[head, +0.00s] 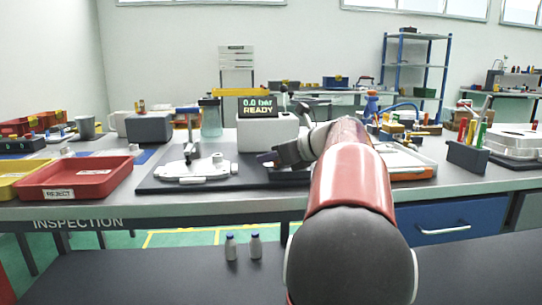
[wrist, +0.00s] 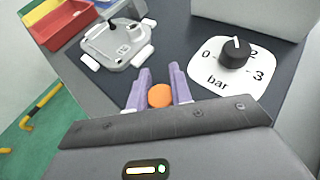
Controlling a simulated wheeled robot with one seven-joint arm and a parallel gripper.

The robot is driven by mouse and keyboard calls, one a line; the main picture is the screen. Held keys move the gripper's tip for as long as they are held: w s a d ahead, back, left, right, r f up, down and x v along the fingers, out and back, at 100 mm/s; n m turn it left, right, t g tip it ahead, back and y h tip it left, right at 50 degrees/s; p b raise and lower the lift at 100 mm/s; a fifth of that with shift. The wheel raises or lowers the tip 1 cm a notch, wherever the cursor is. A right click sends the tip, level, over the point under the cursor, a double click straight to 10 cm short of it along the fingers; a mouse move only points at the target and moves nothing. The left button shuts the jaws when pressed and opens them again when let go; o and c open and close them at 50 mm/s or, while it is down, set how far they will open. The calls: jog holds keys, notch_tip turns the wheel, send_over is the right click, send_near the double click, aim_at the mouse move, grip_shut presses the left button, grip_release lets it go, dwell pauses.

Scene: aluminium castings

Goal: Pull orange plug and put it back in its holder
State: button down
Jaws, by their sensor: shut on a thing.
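My gripper (wrist: 160,92) is shut on the orange plug (wrist: 160,96), whose round top shows between the two purple-grey fingers in the wrist view. In the head view my gripper (head: 268,158) is over the dark mat, left of my red arm link, and the plug is too small to make out there. The white casting (head: 195,170) stands on the mat to the left of my gripper; it also shows in the wrist view (wrist: 118,42), ahead of the fingers and apart from them. I cannot tell where the plug's holder is.
A white tester (head: 265,134) with a display reading "0.0 bar READY" stands behind my gripper. Its black knob (wrist: 234,53) is at 0–3 bar markings. A red REJECT tray (head: 78,180) is at the left. A grey pen holder (head: 467,157) stands at the right.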

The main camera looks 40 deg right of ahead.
jog(key=shift+f+b, duration=0.4)
jog(key=shift+f, duration=0.4)
jog(key=c, duration=1.2)
grip_release()
jog(key=shift+o, duration=0.2)
jog(key=shift+s, duration=0.1)
jog(key=v, duration=0.7)
jog(key=shift+s+d+r+p, duration=0.1)
jog(key=shift+s+r+p, duration=0.15)
jog(key=shift+s+p, duration=0.05)
